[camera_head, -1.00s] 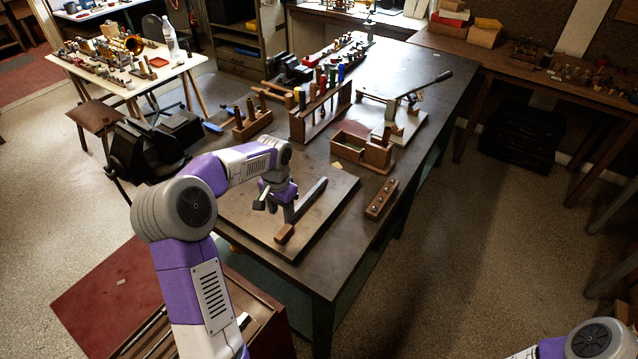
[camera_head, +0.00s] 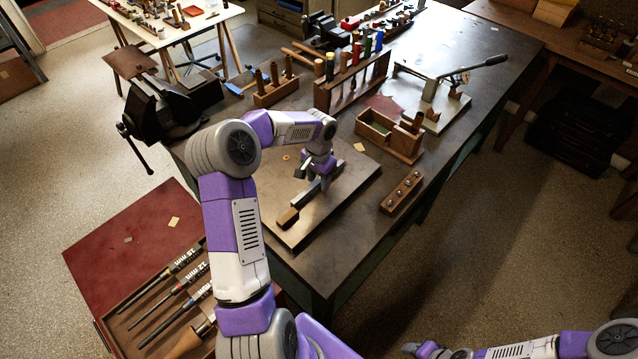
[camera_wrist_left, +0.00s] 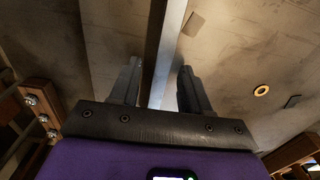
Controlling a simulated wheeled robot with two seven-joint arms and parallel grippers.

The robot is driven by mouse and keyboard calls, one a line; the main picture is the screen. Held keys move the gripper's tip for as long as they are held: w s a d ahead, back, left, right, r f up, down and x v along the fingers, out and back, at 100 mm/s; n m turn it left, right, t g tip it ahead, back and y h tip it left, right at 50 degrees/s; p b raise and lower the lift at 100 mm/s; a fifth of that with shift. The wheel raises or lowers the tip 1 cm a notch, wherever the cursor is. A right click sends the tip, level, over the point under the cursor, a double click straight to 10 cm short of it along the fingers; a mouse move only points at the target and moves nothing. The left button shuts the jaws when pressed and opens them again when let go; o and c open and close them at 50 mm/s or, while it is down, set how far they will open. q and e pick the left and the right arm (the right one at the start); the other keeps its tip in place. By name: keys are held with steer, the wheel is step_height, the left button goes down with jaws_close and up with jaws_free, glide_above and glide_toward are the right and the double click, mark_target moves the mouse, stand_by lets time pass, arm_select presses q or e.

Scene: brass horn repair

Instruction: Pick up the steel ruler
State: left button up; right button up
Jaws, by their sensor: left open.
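The steel ruler (camera_head: 305,199) appears as a narrow grey bar above the board on the workbench, with a wooden block (camera_head: 287,217) at its near end. My left gripper (camera_head: 321,182) is over the bar, pointing down. In the left wrist view the bar (camera_wrist_left: 158,45) runs lengthwise between the two open fingers (camera_wrist_left: 158,84), with a gap visible on each side. The far part of the bar is partly hidden by my gripper in the head view. My right gripper (camera_head: 424,349) is at the bottom edge, away from the bench; its jaws are unclear.
A wooden strip with studs (camera_head: 402,192) and an open wooden box (camera_head: 377,133) stand to the right. A tool rack (camera_head: 330,93) and a vise (camera_head: 160,110) are farther back. The board (camera_head: 350,178) has bare room around the bar.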

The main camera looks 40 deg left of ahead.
arm_select(q)
steer(key=shift+f, duration=0.3)
steer(key=shift+r, duration=0.1)
jaws_close()
